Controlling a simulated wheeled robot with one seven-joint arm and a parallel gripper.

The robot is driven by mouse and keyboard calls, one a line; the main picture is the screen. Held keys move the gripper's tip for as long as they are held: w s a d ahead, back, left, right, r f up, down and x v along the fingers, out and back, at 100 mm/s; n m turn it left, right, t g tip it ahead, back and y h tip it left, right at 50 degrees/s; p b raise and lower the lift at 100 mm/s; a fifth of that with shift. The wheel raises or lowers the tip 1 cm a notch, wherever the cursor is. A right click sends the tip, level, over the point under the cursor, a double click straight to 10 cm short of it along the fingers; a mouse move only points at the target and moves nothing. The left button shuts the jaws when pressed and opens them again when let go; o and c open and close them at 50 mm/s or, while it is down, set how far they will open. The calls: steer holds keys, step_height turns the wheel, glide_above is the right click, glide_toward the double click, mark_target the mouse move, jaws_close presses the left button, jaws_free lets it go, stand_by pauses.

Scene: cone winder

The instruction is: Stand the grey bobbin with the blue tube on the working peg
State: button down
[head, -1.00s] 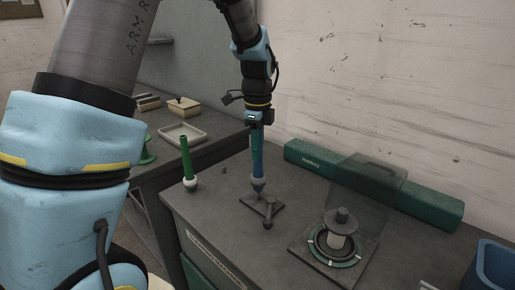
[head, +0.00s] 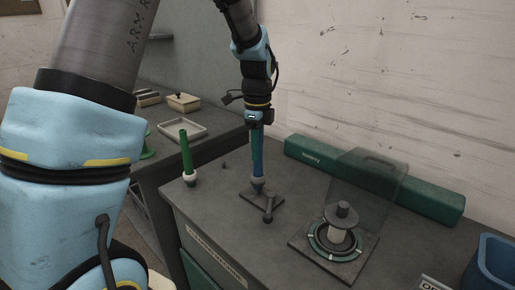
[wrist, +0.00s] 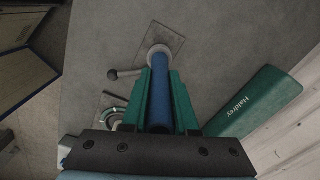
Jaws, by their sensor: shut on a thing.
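My gripper (head: 257,140) points down with its green fingers shut on the blue tube (head: 258,160) of the grey bobbin. In the wrist view the fingers (wrist: 160,95) lie on both sides of the blue tube (wrist: 162,85). The pale grey bobbin (head: 258,183) is at the tube's lower end, upright over a dark square plate (head: 272,203) with a lever. I cannot tell whether the bobbin touches the plate. No peg shows under it; any peg there is hidden.
A green tube with a pale base (head: 187,155) stands to the left. A round device with a green ring (head: 335,240) and clear guard (head: 370,178) is at right. A long green box (head: 430,197) lies along the wall. A blue bin (head: 495,265) is at the right edge.

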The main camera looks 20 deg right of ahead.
steer(key=shift+f, duration=0.65)
steer(key=shift+f+b, duration=0.4)
stand_by(0.4)
steer(key=c, duration=0.6)
jaws_free()
steer(key=shift+r, duration=0.1)
step_height(320, 180, up, 11)
steer(key=shift+f+b, duration=0.15)
steer(key=shift+b, duration=0.7)
